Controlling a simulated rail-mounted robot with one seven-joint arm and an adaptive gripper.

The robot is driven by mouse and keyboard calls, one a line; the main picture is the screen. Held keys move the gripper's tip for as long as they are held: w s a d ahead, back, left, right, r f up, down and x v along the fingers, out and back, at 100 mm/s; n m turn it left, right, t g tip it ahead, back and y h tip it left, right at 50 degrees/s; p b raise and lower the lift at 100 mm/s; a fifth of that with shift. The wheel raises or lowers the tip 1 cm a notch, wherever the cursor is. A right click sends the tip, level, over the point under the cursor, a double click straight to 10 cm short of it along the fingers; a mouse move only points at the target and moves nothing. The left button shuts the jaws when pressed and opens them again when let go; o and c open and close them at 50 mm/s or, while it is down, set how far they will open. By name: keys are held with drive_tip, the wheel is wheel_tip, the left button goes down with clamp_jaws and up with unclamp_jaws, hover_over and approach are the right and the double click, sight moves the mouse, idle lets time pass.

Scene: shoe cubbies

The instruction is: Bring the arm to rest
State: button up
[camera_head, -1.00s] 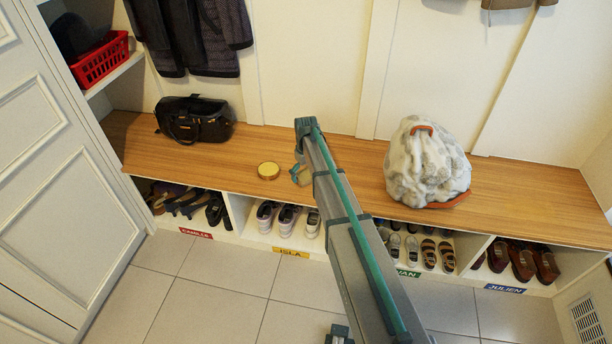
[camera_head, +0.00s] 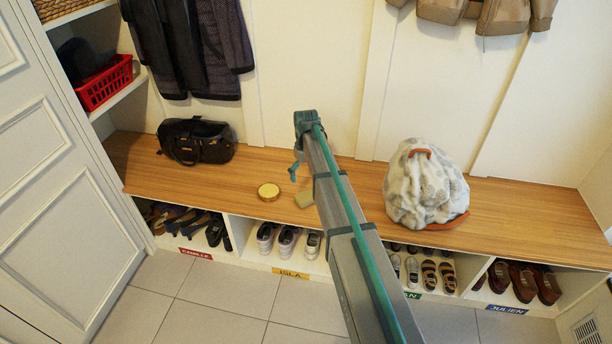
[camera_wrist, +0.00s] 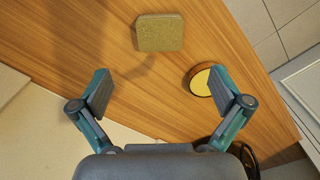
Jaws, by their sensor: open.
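My gripper (camera_wrist: 165,95) is open and empty in the wrist view, its two teal and grey fingers spread wide above the wooden bench top. In the head view, one finger of my gripper (camera_head: 294,168) shows beside the end of my arm; the rest is hidden behind the arm. A tan block (camera_wrist: 160,33) lies on the bench beyond the fingertips, and it also shows in the head view (camera_head: 304,199). A round golden tin (camera_wrist: 201,83) lies by the right finger, which partly covers it. In the head view the tin (camera_head: 268,191) sits left of the block.
A black handbag (camera_head: 196,141) and a grey-white backpack (camera_head: 427,186) stand on the bench (camera_head: 345,175). Coats (camera_head: 205,45) hang above. Shoes (camera_head: 287,241) fill labelled cubbies below. A red basket (camera_head: 105,84) stands on the left shelf. The floor in front is clear.

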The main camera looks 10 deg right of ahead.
drive_tip(key=s+f+m+g, duration=0.1)
drive_tip(key=s+f+g, duration=0.2)
drive_tip(key=s+f, duration=1.25)
drive_tip(key=s+f+m+g, duration=0.2)
drive_tip(key=s+f, duration=0.4)
drive_tip(key=s, duration=1.9)
drive_tip(key=s+f+m+g, duration=0.1)
drive_tip(key=s+f+g, duration=0.2)
drive_tip(key=s+f, duration=1.2)
drive_tip(key=s+r+p, duration=0.2)
drive_tip(key=r+p, duration=0.6)
drive_tip(key=r, duration=0.1)
drive_tip(key=s+r+t+p, duration=0.1)
drive_tip(key=s+r+p, duration=0.1)
drive_tip(key=r+p, duration=0.5)
wheel_tip(320, 180, up, 3)
drive_tip(key=shift+s+r+p, duration=0.1)
drive_tip(key=shift+s+p, duration=0.1)
drive_tip(key=shift+p, duration=0.15)
